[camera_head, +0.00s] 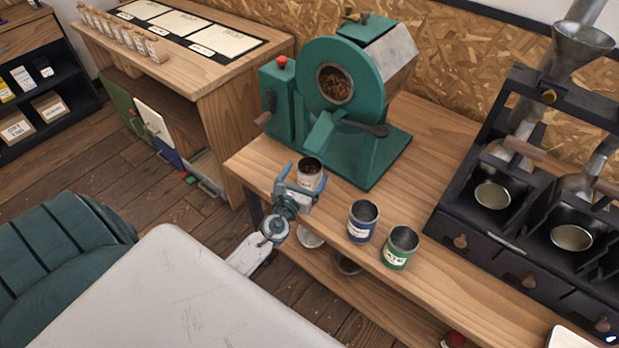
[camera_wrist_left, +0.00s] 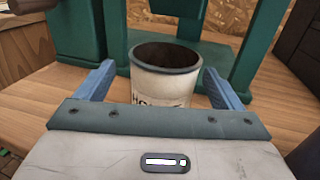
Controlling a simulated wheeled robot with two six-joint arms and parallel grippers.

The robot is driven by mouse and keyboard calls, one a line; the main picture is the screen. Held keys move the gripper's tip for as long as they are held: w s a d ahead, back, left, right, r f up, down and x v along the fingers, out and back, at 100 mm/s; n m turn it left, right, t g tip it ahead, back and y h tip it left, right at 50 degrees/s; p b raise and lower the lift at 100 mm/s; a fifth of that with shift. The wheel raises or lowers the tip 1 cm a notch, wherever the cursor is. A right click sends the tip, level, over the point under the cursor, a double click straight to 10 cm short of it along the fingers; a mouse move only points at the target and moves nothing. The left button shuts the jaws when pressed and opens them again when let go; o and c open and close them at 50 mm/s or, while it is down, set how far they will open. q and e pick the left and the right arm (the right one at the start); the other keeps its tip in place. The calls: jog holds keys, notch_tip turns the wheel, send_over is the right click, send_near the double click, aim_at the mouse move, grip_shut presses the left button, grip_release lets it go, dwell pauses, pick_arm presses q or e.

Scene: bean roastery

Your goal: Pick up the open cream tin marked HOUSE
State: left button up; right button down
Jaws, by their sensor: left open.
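The open cream tin (camera_head: 311,172) stands upright on the wooden bench, just in front of the green roaster. Its dark inside shows from above. In the left wrist view the cream tin (camera_wrist_left: 164,84) has a dark rim and a label, partly hidden by my gripper body, of which the first letters show. My left gripper (camera_head: 299,180) is open at the tin. In the left wrist view its blue fingers (camera_wrist_left: 163,85) stand on either side of the tin, with a gap on each side. My right gripper is not in view.
A blue tin (camera_head: 362,222) and a green tin (camera_head: 401,248) stand open on the bench to the right. The green roaster (camera_head: 340,105) is close behind the cream tin. A dark rack with metal funnels (camera_head: 520,200) fills the right side. Bare bench (camera_head: 455,275) lies between.

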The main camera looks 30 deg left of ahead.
aim_at(314, 162)
pick_arm(q)
jog(key=w, duration=0.3)
jog(key=shift+w+a+r, duration=0.1)
jog(key=shift+w+r, duration=0.05)
jog(key=shift+w, duration=0.55)
jog(key=shift+s, duration=0.1)
jog(key=shift+c, duration=0.7)
jog(key=c, duration=1.1)
jog(key=shift+a+p, duration=0.1)
jog(key=shift+p, duration=0.2)
